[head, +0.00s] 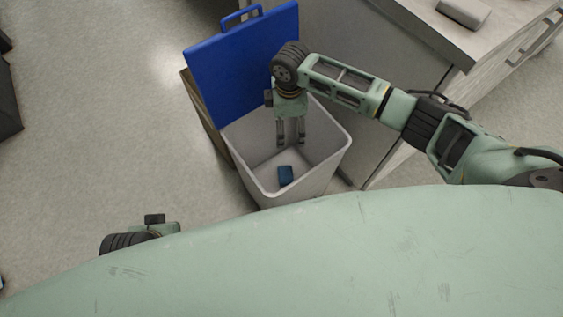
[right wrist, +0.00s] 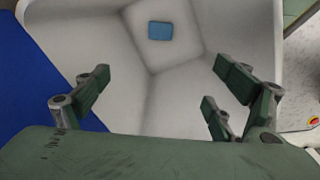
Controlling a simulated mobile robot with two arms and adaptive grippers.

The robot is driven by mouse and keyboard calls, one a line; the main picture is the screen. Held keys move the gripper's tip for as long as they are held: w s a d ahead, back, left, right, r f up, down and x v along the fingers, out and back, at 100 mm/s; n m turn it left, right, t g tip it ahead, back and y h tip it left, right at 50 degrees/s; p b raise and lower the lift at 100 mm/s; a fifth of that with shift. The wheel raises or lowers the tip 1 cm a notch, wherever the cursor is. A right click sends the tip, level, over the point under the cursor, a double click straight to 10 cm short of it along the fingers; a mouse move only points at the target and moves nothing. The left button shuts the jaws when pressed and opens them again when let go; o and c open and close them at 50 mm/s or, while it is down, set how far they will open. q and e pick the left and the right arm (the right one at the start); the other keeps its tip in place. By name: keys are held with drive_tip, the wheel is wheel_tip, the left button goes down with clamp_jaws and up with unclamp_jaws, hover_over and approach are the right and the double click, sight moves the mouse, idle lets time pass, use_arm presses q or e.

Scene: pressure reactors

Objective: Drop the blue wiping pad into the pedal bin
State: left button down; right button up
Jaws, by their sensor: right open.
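The blue wiping pad (head: 286,175) lies inside the white pedal bin (head: 335,157). It also shows in the right wrist view (right wrist: 160,30), flat on the bin's floor. The bin's blue lid (head: 235,62) stands open at the back. My right gripper (head: 291,141) points down over the bin's opening, with its fingers apart and nothing between them. In the right wrist view the open fingers (right wrist: 165,85) frame the bin's inside, clear of the pad. My left gripper is hidden; only part of my left wrist shows at the lower left of the head view.
A grey cabinet with a counter (head: 430,40) stands right behind the bin, and a grey object (head: 463,12) lies on it. A brown box-like thing (head: 205,115) shows at the bin's left side.

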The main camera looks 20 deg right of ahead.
wheel_tip(320, 180, up, 12)
idle(0.6)
idle(0.4)
